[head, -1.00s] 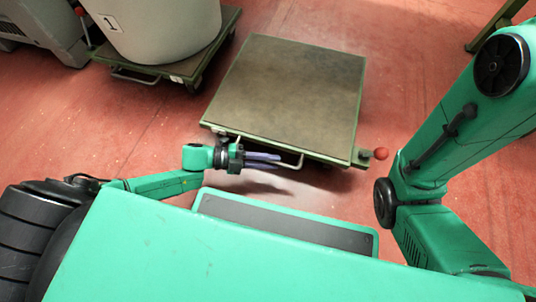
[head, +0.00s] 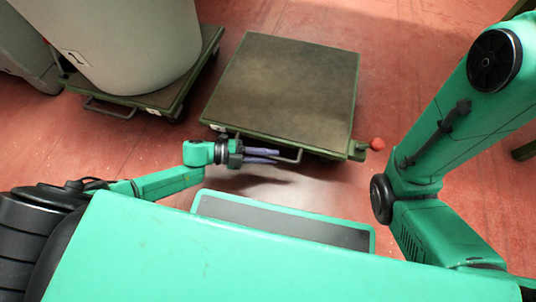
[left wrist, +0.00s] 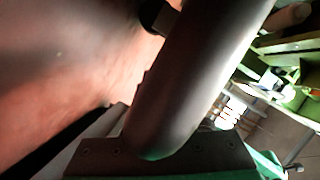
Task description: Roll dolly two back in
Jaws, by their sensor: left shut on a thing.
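An empty flat dolly (head: 290,85) with a worn brown deck and green frame stands on the floor ahead of my base. No readable number shows on it. Its pull handle (head: 292,159) sticks out low at the near edge.
A strip of red floor separates the two dollies. A red ball knob (head: 377,144) projects from the empty dolly's near right corner. Red floor (head: 400,60) lies clear to its right.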

